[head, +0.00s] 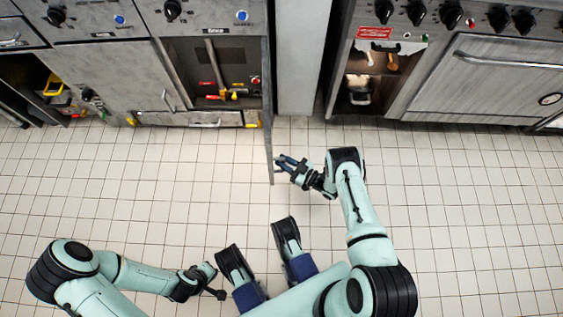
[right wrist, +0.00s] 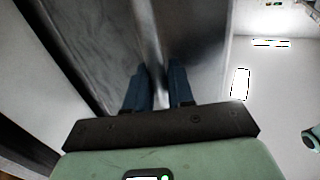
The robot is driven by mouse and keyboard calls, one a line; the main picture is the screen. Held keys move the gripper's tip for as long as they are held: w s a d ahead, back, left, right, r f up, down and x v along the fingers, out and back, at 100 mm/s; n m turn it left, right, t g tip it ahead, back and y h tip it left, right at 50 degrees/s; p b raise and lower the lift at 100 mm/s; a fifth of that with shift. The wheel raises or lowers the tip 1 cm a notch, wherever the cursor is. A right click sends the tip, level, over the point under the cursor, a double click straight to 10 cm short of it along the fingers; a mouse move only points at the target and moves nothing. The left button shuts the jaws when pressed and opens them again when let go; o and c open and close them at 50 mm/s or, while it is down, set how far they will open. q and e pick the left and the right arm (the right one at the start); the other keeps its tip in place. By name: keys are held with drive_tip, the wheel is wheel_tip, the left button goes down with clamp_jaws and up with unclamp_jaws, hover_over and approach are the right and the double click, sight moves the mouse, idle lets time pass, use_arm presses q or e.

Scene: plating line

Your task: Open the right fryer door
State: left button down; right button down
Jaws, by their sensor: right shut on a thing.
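The right fryer door (head: 268,125) stands swung out from the fryer cabinet (head: 155,75) and shows nearly edge-on in the head view. The compartment behind it is open, with red and yellow valve handles (head: 225,93) inside. My right gripper (head: 279,163) is at the door's outer end, on its right side. In the right wrist view its blue fingers (right wrist: 158,85) sit either side of a pale upright strip of the door; I cannot tell whether this is the handle or the edge. My left gripper (head: 216,281) is low over the floor, away from the fryer; its jaws are unclear.
The left fryer door (head: 120,75) is shut, with a handle on its right side. A range with an oven door (head: 490,80) and an open compartment stands to the right, past a pale gap. The tiled floor (head: 140,190) in front is clear.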

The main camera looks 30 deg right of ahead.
drive_tip(key=shift+w+d, duration=0.15)
drive_tip(key=shift+d, duration=0.15)
drive_tip(key=c, duration=1.1)
unclamp_jaws()
use_arm(q)
drive_tip(key=w+r+t+p, duration=0.2)
drive_tip(key=w+r, duration=0.2)
drive_tip(key=w, duration=0.1)
drive_tip(key=shift+d+p, duration=0.3)
drive_tip(key=shift+d, duration=0.1)
use_arm(e)
drive_tip(key=v, duration=1.3)
use_arm(q)
drive_tip(key=shift+r, duration=0.1)
